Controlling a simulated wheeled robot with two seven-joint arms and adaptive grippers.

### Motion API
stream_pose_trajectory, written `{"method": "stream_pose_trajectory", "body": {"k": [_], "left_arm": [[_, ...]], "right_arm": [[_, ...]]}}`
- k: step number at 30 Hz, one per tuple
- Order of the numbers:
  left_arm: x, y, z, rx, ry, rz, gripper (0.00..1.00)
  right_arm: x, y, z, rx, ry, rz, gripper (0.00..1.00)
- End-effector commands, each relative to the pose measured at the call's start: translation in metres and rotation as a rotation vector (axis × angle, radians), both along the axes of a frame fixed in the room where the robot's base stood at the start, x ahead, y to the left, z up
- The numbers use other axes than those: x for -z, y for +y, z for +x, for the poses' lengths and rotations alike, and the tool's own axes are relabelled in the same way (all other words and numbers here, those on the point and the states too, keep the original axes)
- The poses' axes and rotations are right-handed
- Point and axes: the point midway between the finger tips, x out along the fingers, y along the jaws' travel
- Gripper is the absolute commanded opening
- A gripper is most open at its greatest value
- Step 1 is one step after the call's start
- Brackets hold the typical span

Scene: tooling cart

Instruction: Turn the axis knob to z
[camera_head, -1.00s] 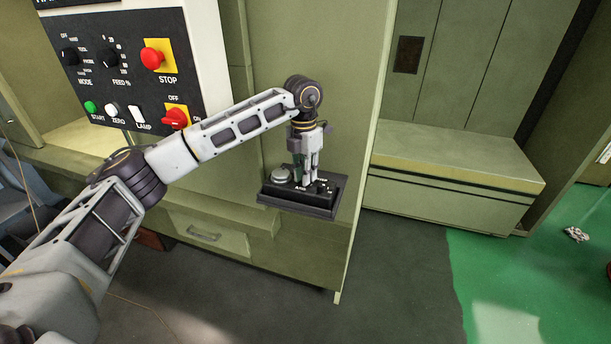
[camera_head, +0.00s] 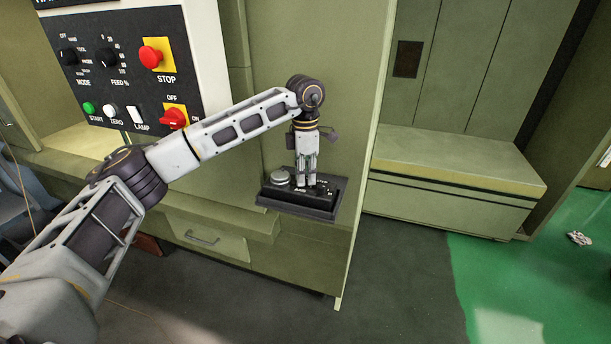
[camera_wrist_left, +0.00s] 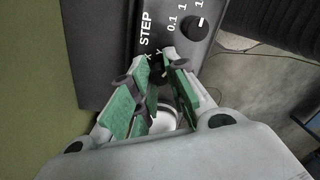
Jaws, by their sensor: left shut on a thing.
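My left gripper (camera_head: 305,185) points down at a small black control box (camera_head: 300,208) on the ledge. In the left wrist view its green-padded fingers (camera_wrist_left: 162,78) are shut on the dark axis knob (camera_wrist_left: 156,73). The fingers hide most of the knob, so I cannot read where it points. Letters X and Y show just beyond the fingertips; no z mark is readable. The step knob (camera_wrist_left: 197,29), black with a white mark, is beside it, near the word STEP and its numbers. My right gripper is not in view.
A pale round handwheel (camera_head: 281,176) is on the box left of the fingers; it also shows below them in the wrist view (camera_wrist_left: 165,120). A large panel (camera_head: 125,75) with knobs, buttons and a red switch stands at the left. A green cabinet wall rises behind the box.

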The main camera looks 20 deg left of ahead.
Motion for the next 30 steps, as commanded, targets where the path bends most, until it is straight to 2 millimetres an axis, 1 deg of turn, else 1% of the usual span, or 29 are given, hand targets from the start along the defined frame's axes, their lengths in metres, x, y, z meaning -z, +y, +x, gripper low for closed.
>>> {"method": "stream_pose_trajectory", "body": {"k": [6, 17, 18, 23, 30], "left_arm": [[-0.0006, 0.0001, 0.0001, 0.035, 0.0, 0.0, 0.0], [-0.0007, 0.0, 0.0, 0.038, 0.0, -0.001, 0.0], [-0.0007, 0.0, 0.0, 0.038, 0.0, -0.001, 0.19], [-0.0005, 0.0, 0.0, 0.038, 0.0, -0.001, 0.4], [-0.0002, 0.0, 0.0, 0.038, 0.0, -0.001, 0.4]], "right_arm": [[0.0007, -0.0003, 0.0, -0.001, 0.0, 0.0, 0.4], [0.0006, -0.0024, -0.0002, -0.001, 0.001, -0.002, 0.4], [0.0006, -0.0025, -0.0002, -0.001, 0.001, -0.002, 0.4], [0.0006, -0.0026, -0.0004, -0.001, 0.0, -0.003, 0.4], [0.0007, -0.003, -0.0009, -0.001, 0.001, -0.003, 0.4]]}}
